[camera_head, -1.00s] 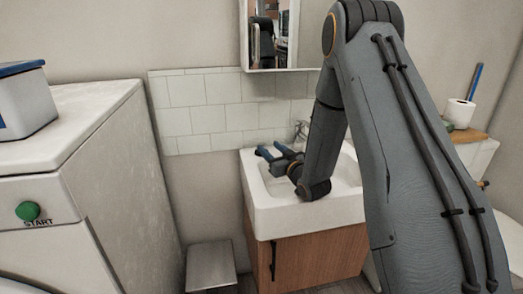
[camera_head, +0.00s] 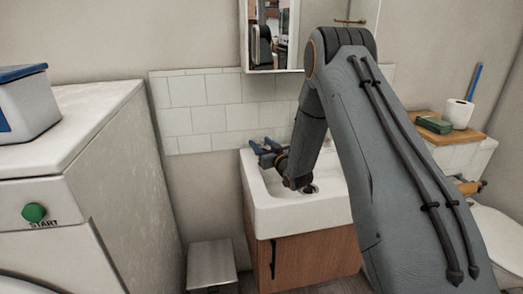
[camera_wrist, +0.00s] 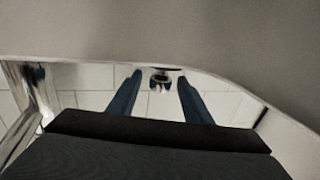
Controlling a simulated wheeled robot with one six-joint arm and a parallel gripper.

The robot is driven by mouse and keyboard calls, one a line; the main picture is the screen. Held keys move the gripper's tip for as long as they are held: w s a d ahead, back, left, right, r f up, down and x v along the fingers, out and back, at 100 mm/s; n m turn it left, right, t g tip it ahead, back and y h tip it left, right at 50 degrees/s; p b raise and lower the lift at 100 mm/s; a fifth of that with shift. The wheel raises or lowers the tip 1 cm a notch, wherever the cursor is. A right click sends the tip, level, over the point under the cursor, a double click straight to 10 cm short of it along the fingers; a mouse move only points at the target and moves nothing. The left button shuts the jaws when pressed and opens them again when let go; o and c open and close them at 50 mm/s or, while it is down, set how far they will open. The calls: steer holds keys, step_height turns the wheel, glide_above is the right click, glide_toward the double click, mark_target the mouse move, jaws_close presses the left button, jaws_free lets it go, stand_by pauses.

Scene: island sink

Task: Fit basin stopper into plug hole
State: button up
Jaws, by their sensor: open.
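My gripper (camera_head: 262,146) is open over the left back part of the white basin (camera_head: 292,223), its blue fingers pointing left and towards the wall. In the wrist view, my gripper (camera_wrist: 157,92) shows its two fingers apart. Between them is a small, shiny metal piece (camera_wrist: 159,80), apparently the stopper, at the edge of a pale surface. Neither finger visibly touches it. The stopper cannot be made out in the head view.
A chrome tap (camera_wrist: 32,90) stands at the left of the wrist view. A tiled wall (camera_head: 205,112) and a mirror cabinet (camera_head: 270,38) are behind the basin. A washing machine (camera_head: 120,150) stands left, and a metal stool (camera_head: 211,266) is on the floor.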

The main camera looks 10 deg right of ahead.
steer(key=c, duration=1.1)
steer(key=shift+c, duration=0.2)
steer(key=shift+r, duration=0.1)
